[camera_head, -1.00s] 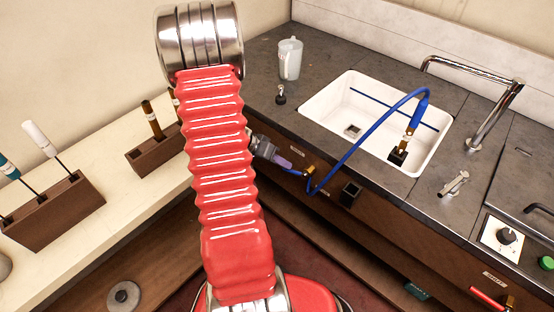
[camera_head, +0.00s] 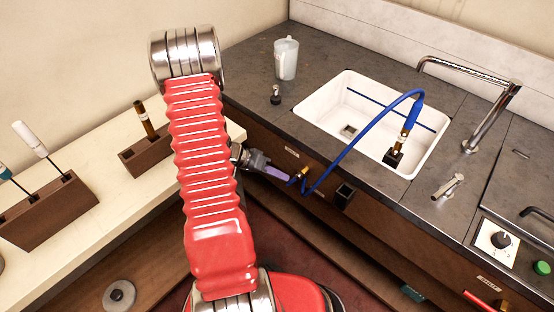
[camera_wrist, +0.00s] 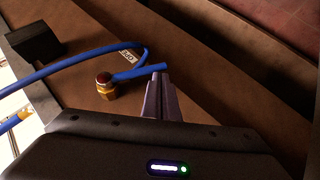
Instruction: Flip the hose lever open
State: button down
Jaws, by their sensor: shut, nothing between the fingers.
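The hose valve is a brass fitting with a red-brown cap (camera_wrist: 104,80) on the brown cabinet front. Its blue lever (camera_wrist: 138,72) points right from the cap in the wrist view. In the head view, the brass valve (camera_head: 303,174) sits below the counter edge, left of the black box. My gripper (camera_wrist: 160,74) is shut and empty, its purple fingertips at the lever's free end. I cannot tell whether they touch it. It also shows beside the valve in the head view (camera_head: 287,177). The blue hose (camera_head: 352,140) arches from the valve area to the sink.
A black box (camera_head: 344,194) is mounted on the cabinet front right of the valve. Above are the counter with a white sink (camera_head: 325,118), faucet (camera_head: 490,122) and clear jug (camera_head: 286,60). A bench with a brush rack (camera_head: 50,212) lies left.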

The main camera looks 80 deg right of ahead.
jog(key=shift+s+a+f, duration=0.4)
jog(key=shift+s+f, duration=0.15)
jog(key=shift+f, duration=0.1)
jog(key=shift+s+a+f, duration=0.4)
jog(key=shift+s+f, duration=0.15)
jog(key=shift+f, duration=0.1)
jog(key=shift+w+r, duration=0.25)
jog(key=shift+w, duration=0.05)
send_near(288, 185)
jog(key=shift+x, duration=0.75)
jog(key=shift+a, duration=0.1)
